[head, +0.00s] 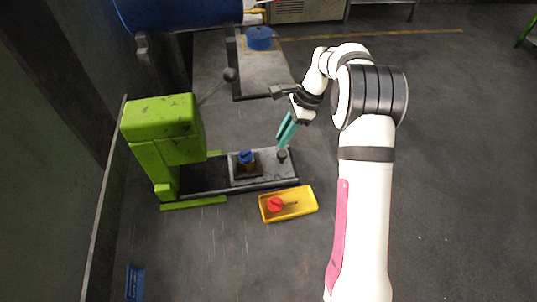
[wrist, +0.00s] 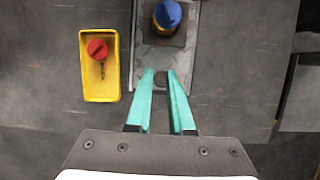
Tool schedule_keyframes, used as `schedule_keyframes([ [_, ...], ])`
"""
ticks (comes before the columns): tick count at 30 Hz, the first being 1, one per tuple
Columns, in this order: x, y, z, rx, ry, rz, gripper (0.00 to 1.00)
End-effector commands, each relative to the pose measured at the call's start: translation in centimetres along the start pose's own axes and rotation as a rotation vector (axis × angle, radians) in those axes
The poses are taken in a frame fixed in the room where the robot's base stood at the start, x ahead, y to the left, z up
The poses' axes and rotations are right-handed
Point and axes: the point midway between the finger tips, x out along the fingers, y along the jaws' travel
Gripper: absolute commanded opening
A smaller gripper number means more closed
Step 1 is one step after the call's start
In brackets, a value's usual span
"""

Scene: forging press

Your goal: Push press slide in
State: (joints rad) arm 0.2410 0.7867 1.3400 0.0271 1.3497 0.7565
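The press slide (head: 270,168) is a grey plate that extends to the right, out of the green press (head: 165,140). A blue-topped piece with a brownish body (head: 246,157) sits on it; its blue top also shows in the wrist view (wrist: 167,14). A dark round knob (head: 282,155) stands at the slide's outer end. My gripper (head: 282,143) has teal fingers pointing down just above the knob. In the wrist view, my gripper (wrist: 161,72) is open, with a gap between the fingertips and the knob (wrist: 160,84) visible between them. I cannot tell whether they touch it.
A lever with a dark ball (head: 230,75) rises behind the press. A blue drum (head: 180,12) is at the back left. The floor at right is clear.

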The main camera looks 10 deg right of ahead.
Motion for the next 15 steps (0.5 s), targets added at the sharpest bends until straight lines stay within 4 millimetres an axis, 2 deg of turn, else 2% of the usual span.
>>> schedule_keyframes([
  [1,0.5,0.0,-0.1,0.004,-0.005,0.000,0.09],
  [3,1.6,0.0,0.0,0.001,-0.004,0.001,0.00],
  [9,5.8,0.1,0.1,-0.001,-0.001,0.003,0.00],
  [15,8.8,0.0,0.1,-0.001,-0.001,0.003,0.00],
])
